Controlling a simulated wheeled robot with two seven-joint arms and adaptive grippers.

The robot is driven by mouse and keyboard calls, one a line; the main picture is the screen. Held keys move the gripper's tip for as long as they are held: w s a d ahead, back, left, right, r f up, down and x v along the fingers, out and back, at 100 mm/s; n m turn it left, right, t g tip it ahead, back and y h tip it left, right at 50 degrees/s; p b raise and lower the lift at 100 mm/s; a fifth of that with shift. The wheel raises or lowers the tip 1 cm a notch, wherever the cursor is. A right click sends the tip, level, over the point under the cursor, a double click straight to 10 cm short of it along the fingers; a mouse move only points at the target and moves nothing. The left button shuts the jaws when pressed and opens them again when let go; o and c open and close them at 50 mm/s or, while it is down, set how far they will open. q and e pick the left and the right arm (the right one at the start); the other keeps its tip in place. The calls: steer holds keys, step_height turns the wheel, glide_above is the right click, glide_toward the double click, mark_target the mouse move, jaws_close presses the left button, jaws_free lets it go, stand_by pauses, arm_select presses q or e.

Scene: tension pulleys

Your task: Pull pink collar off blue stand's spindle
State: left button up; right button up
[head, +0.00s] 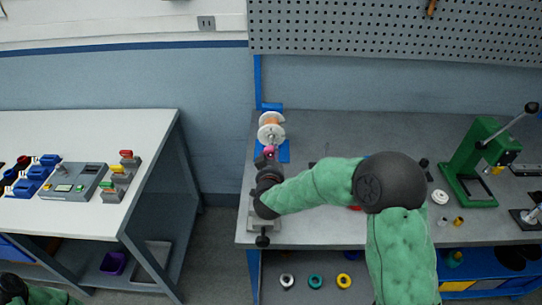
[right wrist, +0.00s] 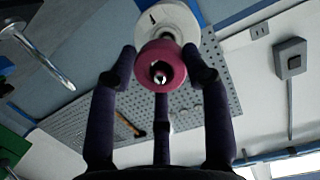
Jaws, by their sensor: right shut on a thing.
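The pink collar (head: 269,150) is on the spindle at the near end of the blue stand (head: 285,153), in front of a white spool (head: 271,133). My right gripper (head: 268,160) is at the collar. In the right wrist view, its dark fingers (right wrist: 160,72) are around the pink collar (right wrist: 173,75), shut on it, with the spindle's metal tip (right wrist: 160,76) in the collar's hole. The white spool (right wrist: 184,22) shows just behind the collar. The wrist hides part of the stand's foot in the head view. My left gripper is not in view; only part of that arm shows at bottom left.
A green press (head: 480,165) stands at the right of the grey bench (head: 320,232). A white ring (head: 439,197) and small parts lie near it. A pegboard (head: 390,30) is behind. A separate white table (head: 90,140) with devices stands at left, across a gap.

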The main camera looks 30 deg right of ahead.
steer(key=shift+a, duration=0.1)
stand_by(0.5)
steer(key=shift+s+a+r, duration=0.15)
steer(key=shift+s+a, duration=0.2)
steer(key=shift+s, duration=0.25)
steer(key=shift+p+v, duration=0.3)
steer(key=shift+v, duration=0.65)
steer(key=shift+s, duration=0.15)
steer(key=shift+s+a, duration=0.35)
steer(key=shift+s, duration=0.15)
steer(key=shift+s, duration=0.1)
steer(key=shift+f+p+v, duration=0.2)
steer(key=shift+p+v, duration=0.1)
steer(key=shift+v, duration=0.65)
steer(key=shift+f+p+v, duration=0.15)
steer(key=shift+p+v, duration=0.15)
steer(key=shift+v, duration=0.65)
steer(key=shift+s+f, duration=0.1)
steer(key=shift+f, duration=0.1)
